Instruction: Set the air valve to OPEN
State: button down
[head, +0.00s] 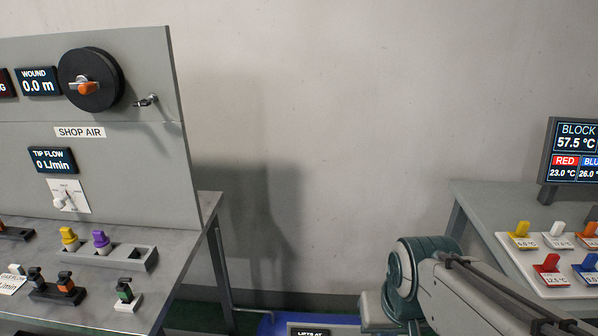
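The air valve (68,196) is a small white plate with a pale knob, set on the grey SHOP AIR panel (110,155) at the left. Its plate carries small marks that are too small to read, so I cannot tell which one the knob points to. Just above it, the TIP FLOW display (53,160) reads 0 L/min. My arm shows at the lower right, well apart from the valve. My gripper is not in view.
A bench (185,235) below the panel bears holders (140,258) with yellow, purple, orange and green-marked pieces. A black reel (91,80) is on the panel above. At right, another bench (480,195) holds coloured pieces and a BLOCK display (575,150). Between the benches is a gap.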

aim_at(60, 204)
jog(key=z, duration=1.35)
jog(key=k, duration=0.85)
jog(key=u, duration=2.55)
